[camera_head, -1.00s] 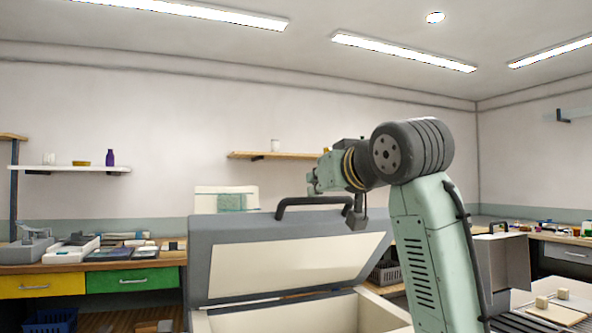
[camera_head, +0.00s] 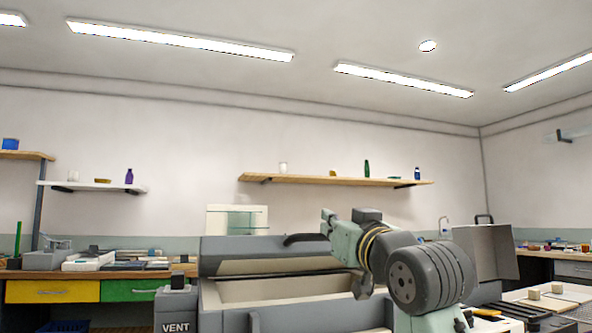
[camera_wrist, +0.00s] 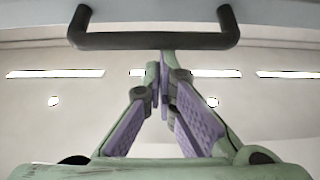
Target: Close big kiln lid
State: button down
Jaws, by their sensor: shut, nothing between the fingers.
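The big kiln's grey lid (camera_head: 226,252) stands partly open, its cream inner face (camera_head: 275,266) tilted above the open cream-lined kiln body (camera_head: 268,291). The lid's dark bar handle (camera_head: 303,239) is at its upper edge. In the wrist view, the handle (camera_wrist: 150,41) spans the top, joined to the lid's edge (camera_wrist: 160,12). My gripper (camera_head: 327,222) is beside the handle's right end in the head view; my wrist hides part of the lid. In the wrist view my gripper (camera_wrist: 162,72) is shut and empty, fingertips close to the bar; contact cannot be told.
A grey post marked VENT (camera_head: 176,308) stands at the kiln's left front. A workbench with drawers (camera_head: 60,291) is at the left. Another grey open lid (camera_head: 484,252) and a bench with blocks (camera_head: 548,297) are at the right.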

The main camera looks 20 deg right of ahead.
notch_tip(320, 180, down, 12)
jog(key=s+t+b, duration=0.3)
jog(key=b, duration=0.6)
jog(key=shift+r+t, duration=0.25)
jog(key=shift+t, duration=0.15)
jog(key=shift+w+d, duration=0.1)
